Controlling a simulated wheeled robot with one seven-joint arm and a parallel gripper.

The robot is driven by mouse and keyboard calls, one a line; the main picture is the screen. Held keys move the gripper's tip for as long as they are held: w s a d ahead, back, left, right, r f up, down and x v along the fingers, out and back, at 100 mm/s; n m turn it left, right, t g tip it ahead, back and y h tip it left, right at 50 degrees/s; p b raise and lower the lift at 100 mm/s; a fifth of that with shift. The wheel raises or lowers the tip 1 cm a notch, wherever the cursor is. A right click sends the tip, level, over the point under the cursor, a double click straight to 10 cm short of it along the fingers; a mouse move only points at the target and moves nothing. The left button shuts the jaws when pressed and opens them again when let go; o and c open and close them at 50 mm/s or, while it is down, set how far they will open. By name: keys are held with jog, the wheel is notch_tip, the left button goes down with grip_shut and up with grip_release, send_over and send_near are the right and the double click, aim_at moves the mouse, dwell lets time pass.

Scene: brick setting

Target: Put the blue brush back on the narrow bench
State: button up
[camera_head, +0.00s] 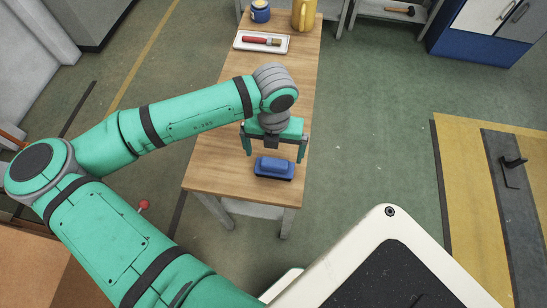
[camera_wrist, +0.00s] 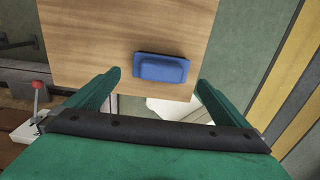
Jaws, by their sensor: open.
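The blue brush (camera_head: 274,166) lies on the near end of the narrow wooden bench (camera_head: 222,172). It shows a blue body with a darker lower part. In the wrist view the brush (camera_wrist: 161,68) lies near the edge of the bench top (camera_wrist: 95,30), ahead of and between my fingers. My gripper (camera_head: 274,155) is green and open, with its two fingers spread above the bench near the brush. In the wrist view my gripper (camera_wrist: 157,82) is empty, and neither finger appears to touch the brush.
Farther along the bench are a white tray (camera_head: 240,46) with a red-handled brush (camera_head: 262,41), a blue jar (camera_head: 260,12) and a yellow mug or jug (camera_head: 304,14). A blue cabinet (camera_head: 470,47) stands at upper right. Green floor is open right of the bench.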

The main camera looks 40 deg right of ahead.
aim_at(273, 161)
notch_tip(273, 161, up, 5)
jog(key=shift+s+r, duration=0.1)
jog(key=shift+r, duration=0.05)
jog(key=shift+d, duration=0.15)
